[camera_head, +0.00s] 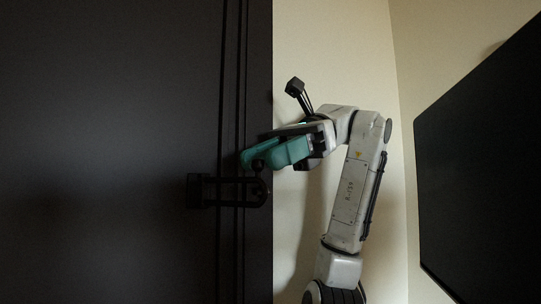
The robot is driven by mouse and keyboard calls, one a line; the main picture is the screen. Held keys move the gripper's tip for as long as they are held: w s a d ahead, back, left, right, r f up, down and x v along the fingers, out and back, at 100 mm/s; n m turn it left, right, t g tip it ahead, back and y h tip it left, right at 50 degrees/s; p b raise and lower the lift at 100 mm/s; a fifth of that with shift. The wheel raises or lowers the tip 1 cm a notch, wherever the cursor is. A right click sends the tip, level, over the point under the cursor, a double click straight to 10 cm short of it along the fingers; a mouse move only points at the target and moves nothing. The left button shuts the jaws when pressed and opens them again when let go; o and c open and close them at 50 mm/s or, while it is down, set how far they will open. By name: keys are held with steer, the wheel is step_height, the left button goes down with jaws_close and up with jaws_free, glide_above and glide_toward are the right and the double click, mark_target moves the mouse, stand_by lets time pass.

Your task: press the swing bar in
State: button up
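The swing bar (232,180) is a black metal loop mounted low on the edge of a dark door (110,120), left of the picture's middle. Its plate end lies on the door and its other end reaches the door's right edge, where a small round knob shows. My gripper (263,162) has two teal fingers that point left and down, just above the right end of the bar. The fingers lie side by side and overlap in this view, so their opening is unclear. I cannot tell whether they touch the bar or knob. Nothing is seen held.
The dark door and its grooved vertical edge fill the left half. A cream wall (335,60) stands behind my arm. A large black flat panel (485,150) stands at the right. There is open space between my arm and the panel.

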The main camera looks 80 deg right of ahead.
steer(key=shift+o, duration=0.2)
steer(key=s+a+r+b, duration=0.1)
steer(key=s+a+r, duration=0.4)
steer(key=s+r, duration=0.8)
stand_by(0.3)
steer(key=shift+c, duration=0.3)
